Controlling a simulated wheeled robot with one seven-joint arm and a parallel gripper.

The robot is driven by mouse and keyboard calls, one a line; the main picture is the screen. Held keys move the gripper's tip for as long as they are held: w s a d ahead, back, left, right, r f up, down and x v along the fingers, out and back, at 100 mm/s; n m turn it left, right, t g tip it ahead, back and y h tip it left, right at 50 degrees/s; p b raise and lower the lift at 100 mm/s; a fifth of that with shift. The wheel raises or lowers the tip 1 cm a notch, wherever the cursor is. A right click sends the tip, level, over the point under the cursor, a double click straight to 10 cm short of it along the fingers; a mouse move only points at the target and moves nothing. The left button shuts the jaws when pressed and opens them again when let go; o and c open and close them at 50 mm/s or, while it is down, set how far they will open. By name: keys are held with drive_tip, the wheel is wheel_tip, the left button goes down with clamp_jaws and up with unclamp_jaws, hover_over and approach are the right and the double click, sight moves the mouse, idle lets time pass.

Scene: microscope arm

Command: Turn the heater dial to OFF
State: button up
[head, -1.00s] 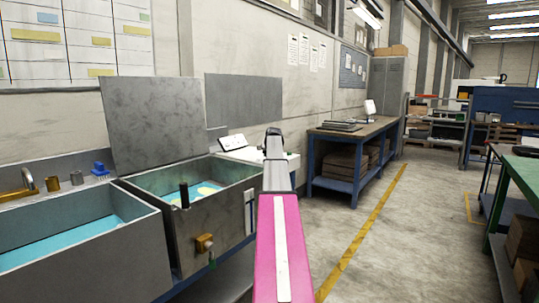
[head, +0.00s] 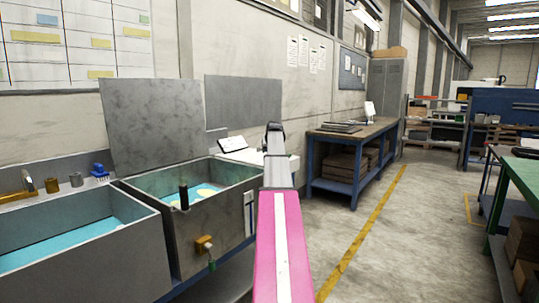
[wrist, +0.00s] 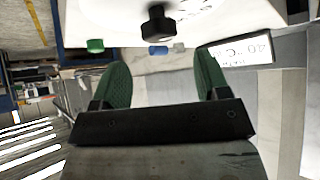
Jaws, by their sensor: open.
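A black dial (wrist: 157,24) with a lobed knob stands out from a white panel (wrist: 105,18) at the top of the wrist view. Dark markings on the panel sit beside the dial; its pointer setting cannot be read. My gripper (wrist: 160,68) is open and empty, its two green-padded fingers apart below the dial in the picture, not touching it. In the head view the dial is hidden, and a white control unit (head: 233,144) shows behind my arm.
In the head view an open-lidded tank (head: 217,212) stands left of my arm, with a workbench (head: 352,135) to the right.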

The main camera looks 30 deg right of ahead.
drive_tip(key=v, duration=0.5)
idle(0.4)
